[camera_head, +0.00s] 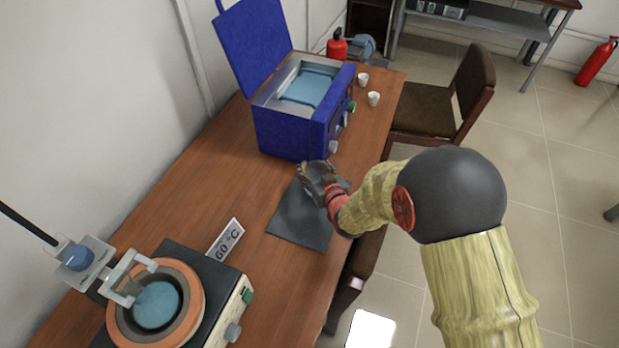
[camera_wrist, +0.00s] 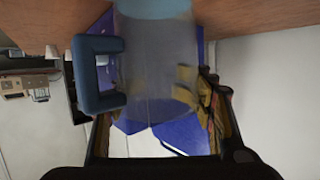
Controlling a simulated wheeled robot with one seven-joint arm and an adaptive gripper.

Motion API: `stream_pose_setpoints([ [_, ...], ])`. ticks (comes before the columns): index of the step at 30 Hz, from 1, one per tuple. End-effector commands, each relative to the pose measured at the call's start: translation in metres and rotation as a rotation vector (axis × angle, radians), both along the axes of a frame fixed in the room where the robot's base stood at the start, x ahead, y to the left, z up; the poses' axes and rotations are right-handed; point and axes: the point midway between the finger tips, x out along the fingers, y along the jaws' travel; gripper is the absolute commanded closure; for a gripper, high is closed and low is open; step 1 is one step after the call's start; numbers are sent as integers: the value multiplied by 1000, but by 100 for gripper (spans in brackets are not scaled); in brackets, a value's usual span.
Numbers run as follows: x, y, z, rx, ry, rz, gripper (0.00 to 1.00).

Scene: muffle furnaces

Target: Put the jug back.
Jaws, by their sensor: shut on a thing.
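A clear jug (camera_wrist: 152,70) with a blue handle (camera_wrist: 97,72) fills the middle of the wrist view, which seems upside down, with the table at the top. My gripper (camera_wrist: 160,105) is shut on the jug's body, with the handle on the left side. A blue part shows at the jug's end at the top of the picture. In the head view my gripper (camera_head: 318,180) is over the far part of a dark mat (camera_head: 298,220), near the blue box-shaped bath. The jug is hard to make out there, and its gap to the mat cannot be told.
The blue bath (camera_head: 290,132) stands behind my gripper with its lid (camera_head: 252,42) raised. A round heated bath (camera_head: 155,305) and a "60 °C" sign (camera_head: 226,240) are at the near left. Two small white cups (camera_head: 373,98) stand right of the blue bath. A chair (camera_head: 440,105) is beside the table.

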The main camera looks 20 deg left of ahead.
Motion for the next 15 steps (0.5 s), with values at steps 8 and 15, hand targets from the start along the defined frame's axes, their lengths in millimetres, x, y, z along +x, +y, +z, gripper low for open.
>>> stream_pose_setpoints([
  [8, -4, 9, -25, -2, 0, -1, 100],
  [15, -4, 9, -42, 0, -2, -1, 100],
])
